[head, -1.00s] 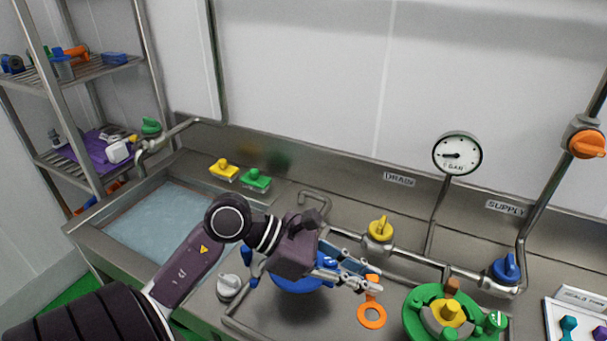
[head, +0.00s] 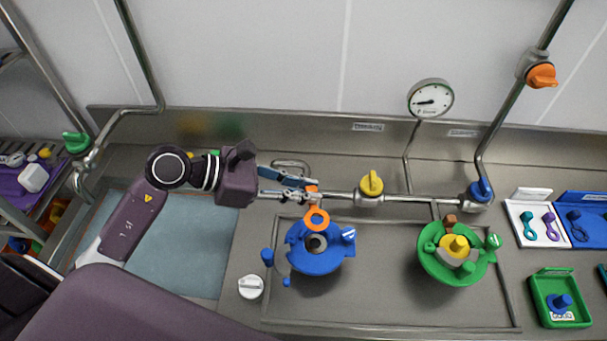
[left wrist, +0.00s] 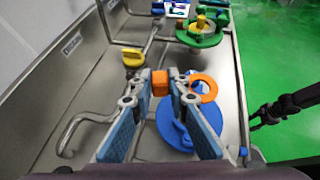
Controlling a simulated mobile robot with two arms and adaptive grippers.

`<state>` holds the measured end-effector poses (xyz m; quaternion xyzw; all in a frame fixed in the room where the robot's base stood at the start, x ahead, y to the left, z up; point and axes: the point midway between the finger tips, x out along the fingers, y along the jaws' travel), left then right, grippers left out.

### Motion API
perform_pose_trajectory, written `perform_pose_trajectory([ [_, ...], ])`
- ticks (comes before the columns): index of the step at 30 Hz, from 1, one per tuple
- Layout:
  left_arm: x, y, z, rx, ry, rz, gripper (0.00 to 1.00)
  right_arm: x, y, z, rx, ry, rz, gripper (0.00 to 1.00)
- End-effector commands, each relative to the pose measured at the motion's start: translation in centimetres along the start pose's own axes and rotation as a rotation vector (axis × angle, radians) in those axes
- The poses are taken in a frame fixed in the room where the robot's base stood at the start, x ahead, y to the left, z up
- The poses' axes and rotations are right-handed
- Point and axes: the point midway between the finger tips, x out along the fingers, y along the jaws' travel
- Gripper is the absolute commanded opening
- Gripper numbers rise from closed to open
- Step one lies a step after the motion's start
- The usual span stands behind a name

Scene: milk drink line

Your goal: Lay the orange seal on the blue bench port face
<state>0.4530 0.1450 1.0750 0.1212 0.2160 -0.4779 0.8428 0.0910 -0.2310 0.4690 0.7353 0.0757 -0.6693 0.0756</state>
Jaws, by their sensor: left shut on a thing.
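My left gripper (head: 306,188) is shut on the tab of the orange seal (head: 308,221). The ring sticks out from the fingertips. In the head view the ring overlaps the back edge of the blue bench port (head: 326,264), behind the dark centre opening. In the left wrist view the seal's ring (left wrist: 203,97) shows in front of the blue port (left wrist: 172,132), towards its far edge. The ring looks held above the port; I cannot tell the gap. A dark jointed part at the right of the left wrist view looks like my right gripper (left wrist: 262,118); its jaws are unclear.
A green port (head: 432,263) with a yellow centre stands to the right. A pipe with a yellow valve (head: 371,185) runs behind the ports. A white knob (head: 251,287) is front left. A white seal tray (head: 525,229) and a green tray (head: 546,299) lie at right.

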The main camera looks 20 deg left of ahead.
Motion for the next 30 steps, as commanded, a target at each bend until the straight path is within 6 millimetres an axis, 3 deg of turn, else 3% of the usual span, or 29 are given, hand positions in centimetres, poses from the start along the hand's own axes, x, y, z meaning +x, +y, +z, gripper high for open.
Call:
perform_pose_trajectory([
  [7, 0.5, 0.0, -0.7, 0.000, 0.001, -0.001, 0.04, 0.3, 1.8, 0.4, -0.005, -0.005, 0.020, 0.40],
  [19, 2.2, 0.0, -3.8, -0.001, 0.000, -0.001, 0.04, 2.5, -0.4, 0.2, 0.003, 0.000, -0.004, 0.40],
  [30, 4.0, 0.1, -7.2, 0.001, 0.002, -0.001, 0.04, 5.3, 0.0, 0.6, 0.000, -0.002, 0.001, 0.40],
])
